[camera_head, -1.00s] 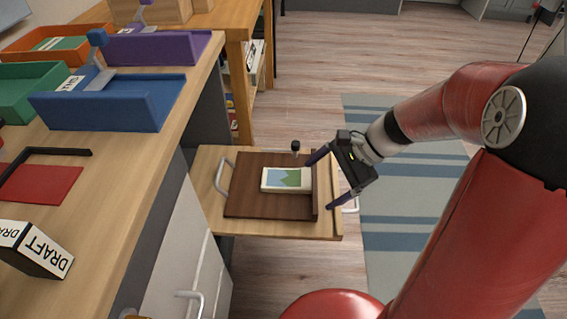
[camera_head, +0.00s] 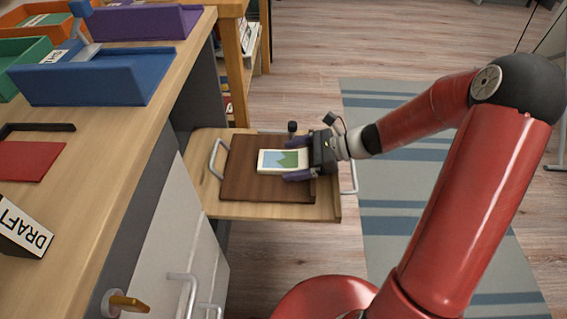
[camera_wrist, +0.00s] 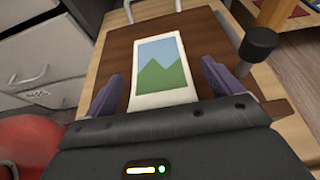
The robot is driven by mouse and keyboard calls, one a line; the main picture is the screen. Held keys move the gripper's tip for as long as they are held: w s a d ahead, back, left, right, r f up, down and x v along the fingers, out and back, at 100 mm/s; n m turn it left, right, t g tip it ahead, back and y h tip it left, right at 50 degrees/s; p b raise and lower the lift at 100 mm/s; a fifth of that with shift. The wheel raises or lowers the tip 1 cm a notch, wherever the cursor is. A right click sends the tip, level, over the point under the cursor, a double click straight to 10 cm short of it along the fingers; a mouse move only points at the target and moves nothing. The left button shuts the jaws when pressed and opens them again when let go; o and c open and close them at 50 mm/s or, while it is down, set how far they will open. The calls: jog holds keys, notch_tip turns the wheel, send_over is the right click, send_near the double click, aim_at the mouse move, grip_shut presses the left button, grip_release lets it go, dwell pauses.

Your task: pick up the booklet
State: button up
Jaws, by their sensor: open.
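The booklet (camera_head: 284,161) is white with a blue and green mountain picture on its cover. It lies flat on a dark brown board (camera_head: 237,187) that rests on a pulled-out wooden surface. In the wrist view the booklet (camera_wrist: 161,66) lies between the fingers, its near end close to the palm. My gripper (camera_head: 293,160) is open, with one purple finger on each side of the booklet's near end. In the wrist view a gap shows between each finger and the booklet. Whether the fingers touch the board cannot be told.
A black knob on a short post (camera_head: 292,128) stands beside the board, close to my gripper. Metal handles (camera_head: 216,158) stand at the pull-out's ends. The desk (camera_head: 100,160) with blue (camera_head: 95,85) and other trays rises at left. Open floor lies at right.

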jog(key=shift+a+f, duration=0.15)
jog(key=shift+a, duration=0.2)
jog(key=shift+c, duration=0.3)
jog(key=c, duration=1)
jog(key=shift+c, duration=0.2)
